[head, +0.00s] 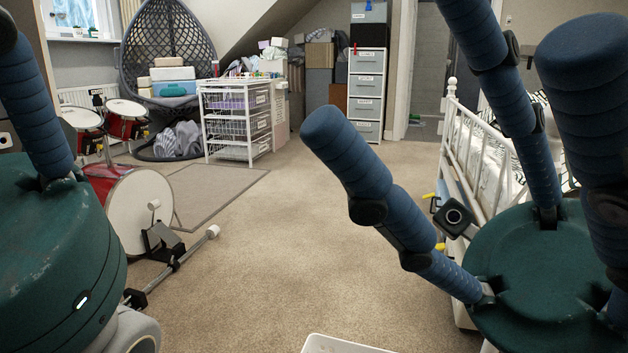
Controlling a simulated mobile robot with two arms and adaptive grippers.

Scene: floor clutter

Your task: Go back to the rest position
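My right gripper (460,110) is large at the right of the head view. Its blue segmented fingers spread apart from a dark green round palm. One finger leans left over the carpet, and another runs out of the top edge. Nothing shows between them. My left gripper (55,250) is partly in view at the left edge. Its green body and one blue finger pointing up show, with another dark blue tip at the edge. The rest of it is cut off, so its opening and any contents are hidden.
A drum kit (130,210) with a pedal stands beside my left gripper. A white bed frame (470,150) is behind my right gripper. A white drawer cart (235,118) and a hanging chair (165,50) are at the back. A white rim (335,345) shows at the bottom. The middle carpet (260,240) is clear.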

